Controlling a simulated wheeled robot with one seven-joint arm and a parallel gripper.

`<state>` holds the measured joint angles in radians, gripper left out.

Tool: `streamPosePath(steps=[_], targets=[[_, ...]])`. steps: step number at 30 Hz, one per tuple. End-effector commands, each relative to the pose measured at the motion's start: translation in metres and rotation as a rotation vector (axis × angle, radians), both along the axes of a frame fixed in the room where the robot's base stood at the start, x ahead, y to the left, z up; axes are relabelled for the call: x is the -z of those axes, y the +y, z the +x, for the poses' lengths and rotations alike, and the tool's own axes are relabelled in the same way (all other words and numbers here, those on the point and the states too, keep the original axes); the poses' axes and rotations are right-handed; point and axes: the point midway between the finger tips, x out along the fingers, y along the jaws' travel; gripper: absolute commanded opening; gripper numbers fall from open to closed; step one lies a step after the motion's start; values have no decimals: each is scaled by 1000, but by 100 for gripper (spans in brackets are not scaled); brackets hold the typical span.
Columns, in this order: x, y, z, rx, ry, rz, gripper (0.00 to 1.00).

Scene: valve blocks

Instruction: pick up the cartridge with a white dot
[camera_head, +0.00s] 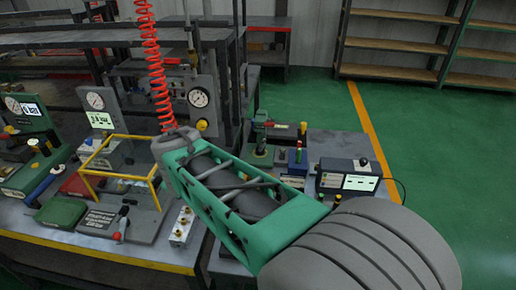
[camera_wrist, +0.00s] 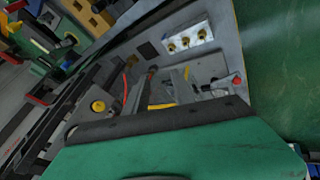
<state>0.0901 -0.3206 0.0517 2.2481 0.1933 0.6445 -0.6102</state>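I cannot pick out a cartridge with a white dot in either view; any such mark is too small or hidden. In the head view my arm reaches up and left over the bench, and its far end hides part of the bench. The wrist view looks down on a grey fixture plate (camera_wrist: 222,62) and a pale block with brass ports (camera_wrist: 188,40). That block also shows in the head view (camera_head: 181,227), just left of my arm.
A yellow frame (camera_head: 119,177) and a red-knobbed lever (camera_head: 121,225) stand left of my arm. A pressure gauge (camera_head: 199,97) and a red coiled hose (camera_head: 155,60) rise behind it. A black box with a display (camera_head: 348,179) sits right. Green floor (camera_head: 440,140) is clear at right.

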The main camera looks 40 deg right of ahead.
Motion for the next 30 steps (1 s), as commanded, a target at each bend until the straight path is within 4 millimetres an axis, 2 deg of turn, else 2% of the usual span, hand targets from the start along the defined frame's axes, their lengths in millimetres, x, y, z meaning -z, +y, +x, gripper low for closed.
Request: streamPosePath(steps=[1, 2, 3, 5, 6, 9, 12, 15, 18, 30], targets=[[32, -40, 33, -74, 15, -134, 31], [40, -65, 52, -129, 27, -230, 31], [52, -100, 75, -203, 57, -361, 31], [74, -153, 102, -315, 133, -562, 31], [89, -189, 116, -390, 204, -697, 31], [127, -269, 135, -563, 428, -986, 31], [154, -325, 139, -702, 651, -1180, 31], [167, -354, 138, -788, 803, -1282, 31], [172, -369, 138, -821, 864, -1316, 31], [193, -423, 160, -825, 866, -1314, 31]])
